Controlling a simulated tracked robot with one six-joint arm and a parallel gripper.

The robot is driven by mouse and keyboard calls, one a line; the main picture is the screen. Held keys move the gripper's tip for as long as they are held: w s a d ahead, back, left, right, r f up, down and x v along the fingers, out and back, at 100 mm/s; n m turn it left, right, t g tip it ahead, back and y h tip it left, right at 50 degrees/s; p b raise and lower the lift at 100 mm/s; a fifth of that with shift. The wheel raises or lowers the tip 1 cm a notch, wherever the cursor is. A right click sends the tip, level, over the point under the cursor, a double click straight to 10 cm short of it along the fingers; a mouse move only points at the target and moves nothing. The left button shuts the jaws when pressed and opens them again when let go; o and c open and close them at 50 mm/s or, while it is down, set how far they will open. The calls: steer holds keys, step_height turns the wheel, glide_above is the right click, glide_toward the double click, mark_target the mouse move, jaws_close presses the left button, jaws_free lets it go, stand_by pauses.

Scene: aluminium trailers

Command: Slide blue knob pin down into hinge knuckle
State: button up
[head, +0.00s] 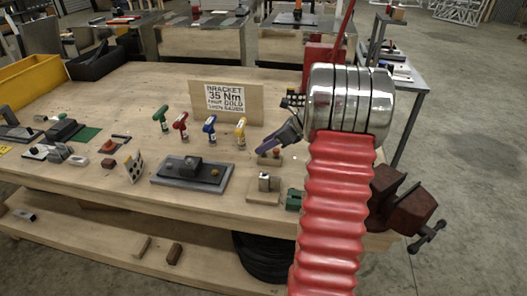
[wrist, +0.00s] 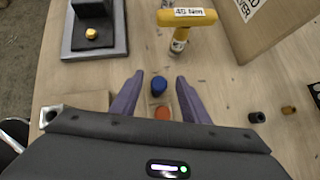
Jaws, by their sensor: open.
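The blue knob (wrist: 158,84) shows in the wrist view, with an orange-red knob (wrist: 163,112) just nearer on a small light block. My gripper (wrist: 159,76) is open, its two purple fingers on either side of the blue knob with gaps to both. In the head view my gripper (head: 266,147) hangs above the small wooden block with the red knob (head: 277,152); the blue knob is hidden there. The pin's shaft is not visible. A metal piece with a square opening (head: 264,182), possibly the hinge knuckle, stands on a wooden base; it also shows in the wrist view (wrist: 50,115).
A yellow T-handle tool (wrist: 185,18) stands close beyond the fingers, before a wooden sign board (head: 251,100). A grey plate with a block (head: 192,182) lies left. A dark red vise (head: 405,205) sits at the right table edge.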

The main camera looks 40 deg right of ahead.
steer(key=shift+x, duration=2.6)
steer(key=shift+s, duration=0.1)
jaws_close()
